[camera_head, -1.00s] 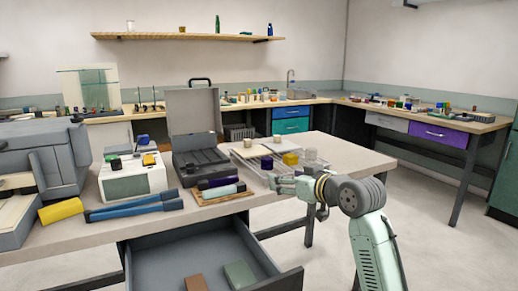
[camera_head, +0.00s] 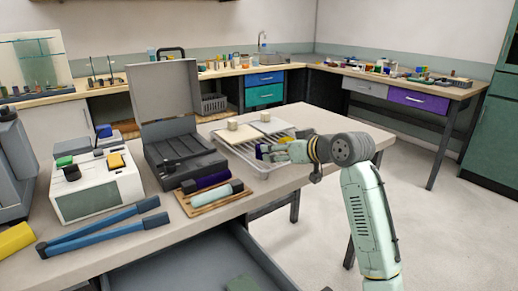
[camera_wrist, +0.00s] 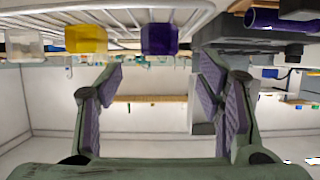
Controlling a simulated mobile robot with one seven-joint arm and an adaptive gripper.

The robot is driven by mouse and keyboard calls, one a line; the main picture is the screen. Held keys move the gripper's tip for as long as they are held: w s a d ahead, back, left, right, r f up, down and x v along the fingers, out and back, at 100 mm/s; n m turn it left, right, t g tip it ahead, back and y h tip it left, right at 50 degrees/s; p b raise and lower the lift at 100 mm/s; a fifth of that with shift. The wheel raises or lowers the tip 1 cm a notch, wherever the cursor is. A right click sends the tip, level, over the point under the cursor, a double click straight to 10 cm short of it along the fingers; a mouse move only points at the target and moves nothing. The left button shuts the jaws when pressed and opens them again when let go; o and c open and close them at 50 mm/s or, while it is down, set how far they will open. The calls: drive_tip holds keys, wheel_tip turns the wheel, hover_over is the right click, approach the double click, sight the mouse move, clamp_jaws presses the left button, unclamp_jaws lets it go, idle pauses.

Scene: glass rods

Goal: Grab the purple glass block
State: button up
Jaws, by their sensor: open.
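The purple glass block (camera_wrist: 160,39) is a dark violet cube at the top middle of the wrist view, beside a wire rack. It appears just past and between my gripper's fingertips, not touching them. My gripper (camera_wrist: 157,75) is open and empty, its two ridged fingers spread apart. A yellow glass block (camera_wrist: 87,38) and a clear block (camera_wrist: 24,45) stand in a row to the left of the purple one. In the head view my gripper (camera_head: 270,150) is at the rack tray (camera_head: 250,165) and hides most of the blocks.
An open grey case (camera_head: 185,158) stands left of the tray. A wooden board with a purple rod (camera_head: 206,181) and a pale rod (camera_head: 217,195) lies in front of it. Blue-handled tongs (camera_head: 100,230) lie at the front left. The table's right end (camera_head: 350,125) is clear.

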drive_tip(key=x, duration=0.3)
drive_tip(key=shift+w+a+p, duration=0.1)
drive_tip(key=shift+p, duration=0.2)
drive_tip(key=x, duration=0.1)
drive_tip(key=p+x, duration=0.1)
drive_tip(key=x, duration=0.1)
drive_tip(key=p+x, duration=0.1)
drive_tip(key=x, duration=0.1)
drive_tip(key=shift+w+r, duration=0.1)
drive_tip(key=shift+r, duration=0.25)
drive_tip(key=shift+w+a+f, duration=0.15)
drive_tip(key=shift+w+f, duration=0.05)
drive_tip(key=shift+c, duration=0.3)
drive_tip(key=c, duration=1.3)
drive_tip(key=shift+r, duration=0.1)
